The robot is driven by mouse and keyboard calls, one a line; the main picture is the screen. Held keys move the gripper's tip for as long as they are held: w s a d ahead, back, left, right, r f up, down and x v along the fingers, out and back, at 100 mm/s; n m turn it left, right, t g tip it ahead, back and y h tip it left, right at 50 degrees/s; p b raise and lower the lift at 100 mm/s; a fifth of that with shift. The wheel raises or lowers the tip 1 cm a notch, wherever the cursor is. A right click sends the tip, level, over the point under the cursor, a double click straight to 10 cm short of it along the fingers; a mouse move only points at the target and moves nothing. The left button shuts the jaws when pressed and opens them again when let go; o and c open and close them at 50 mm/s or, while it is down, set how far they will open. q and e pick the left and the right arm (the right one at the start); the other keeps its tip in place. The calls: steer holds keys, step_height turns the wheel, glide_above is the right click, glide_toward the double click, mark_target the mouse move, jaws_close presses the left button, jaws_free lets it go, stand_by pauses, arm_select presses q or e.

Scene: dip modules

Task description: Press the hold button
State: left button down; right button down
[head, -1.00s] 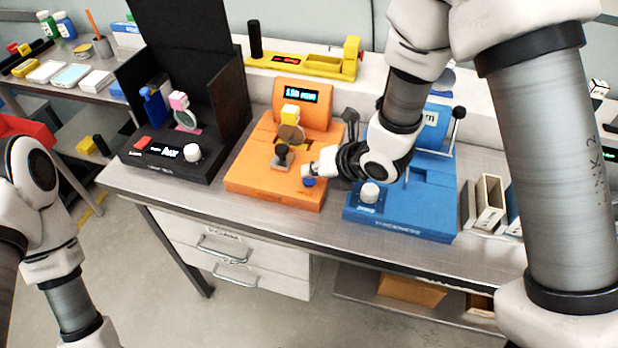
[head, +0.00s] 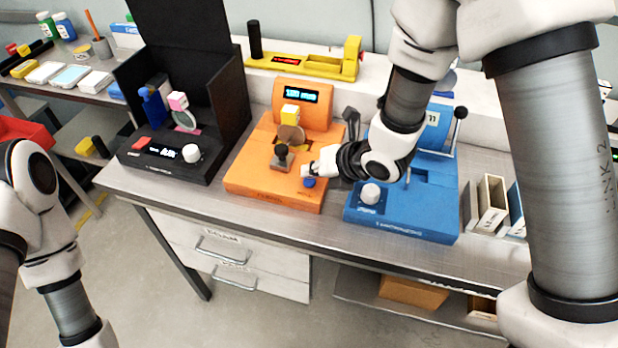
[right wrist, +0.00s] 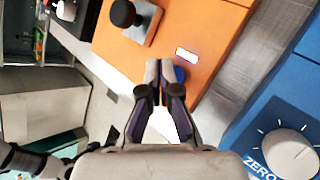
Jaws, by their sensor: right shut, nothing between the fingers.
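The orange module (head: 262,185) stands on the bench with a lit display on its raised back. A blue button (head: 309,183) sits near its front right corner, and the button shows partly behind my fingers in the right wrist view (right wrist: 180,74). I cannot read any hold label. My right gripper (head: 306,170) is shut and empty, with its fingertips right at the blue button. In the right wrist view the closed fingertips (right wrist: 160,66) overlap the button's left side; I cannot tell whether they touch it. My left gripper is out of view; only its arm shows.
A black-knobbed lever (head: 281,153) stands on the orange module, left of my fingers. A blue module (head: 405,215) with a white knob (head: 370,193) stands close on the right. A black module (head: 165,165) stands to the left. A yellow device (head: 300,65) lies behind.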

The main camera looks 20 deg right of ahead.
mark_target(312, 182)
step_height(312, 182, up, 6)
steer(key=p, duration=0.4)
steer(key=shift+r, duration=0.1)
stand_by(2.0)
